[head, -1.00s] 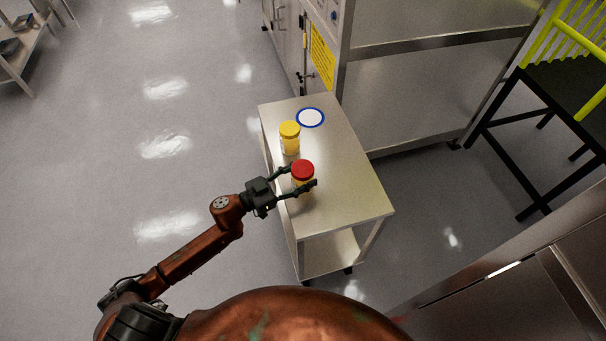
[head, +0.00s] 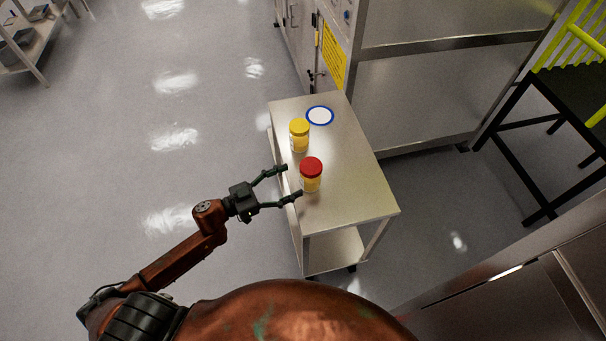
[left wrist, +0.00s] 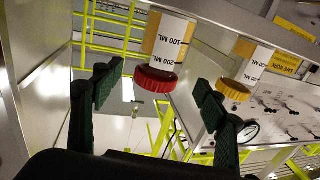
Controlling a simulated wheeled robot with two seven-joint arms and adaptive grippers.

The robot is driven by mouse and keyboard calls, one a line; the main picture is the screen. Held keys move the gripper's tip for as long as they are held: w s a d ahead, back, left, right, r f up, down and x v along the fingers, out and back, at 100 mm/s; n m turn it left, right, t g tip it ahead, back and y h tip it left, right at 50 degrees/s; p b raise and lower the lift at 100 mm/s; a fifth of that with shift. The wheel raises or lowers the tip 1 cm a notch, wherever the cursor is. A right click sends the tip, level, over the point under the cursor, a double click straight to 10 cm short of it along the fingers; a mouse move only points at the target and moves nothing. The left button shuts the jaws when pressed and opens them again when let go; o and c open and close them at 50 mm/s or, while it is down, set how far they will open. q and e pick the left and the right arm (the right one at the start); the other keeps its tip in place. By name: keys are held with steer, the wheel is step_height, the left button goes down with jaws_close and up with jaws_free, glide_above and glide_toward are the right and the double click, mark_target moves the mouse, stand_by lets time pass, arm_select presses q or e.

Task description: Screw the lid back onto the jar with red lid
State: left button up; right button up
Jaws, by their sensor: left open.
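The jar with the red lid (head: 311,175) stands upright on the steel cart, with its red lid on top. In the left wrist view the red-lidded jar (left wrist: 164,55) shows upside down, ahead of the fingers, its lid on the jar's end. My left gripper (head: 290,181) is open and empty, just to the left of the jar and apart from it. In the left wrist view its two dark fingers (left wrist: 155,92) are spread wide. I cannot tell how tight the lid is. My right gripper is not in view.
A yellow-lidded jar (head: 299,135) stands behind the red-lidded one on the cart (head: 350,195). A white disc with a blue rim (head: 320,116) lies at the cart's far end. A steel cabinet (head: 420,95) is behind to the right. The cart's right side is clear.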

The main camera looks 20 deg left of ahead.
arm_select(q)
steer(key=v, duration=0.4)
stand_by(0.6)
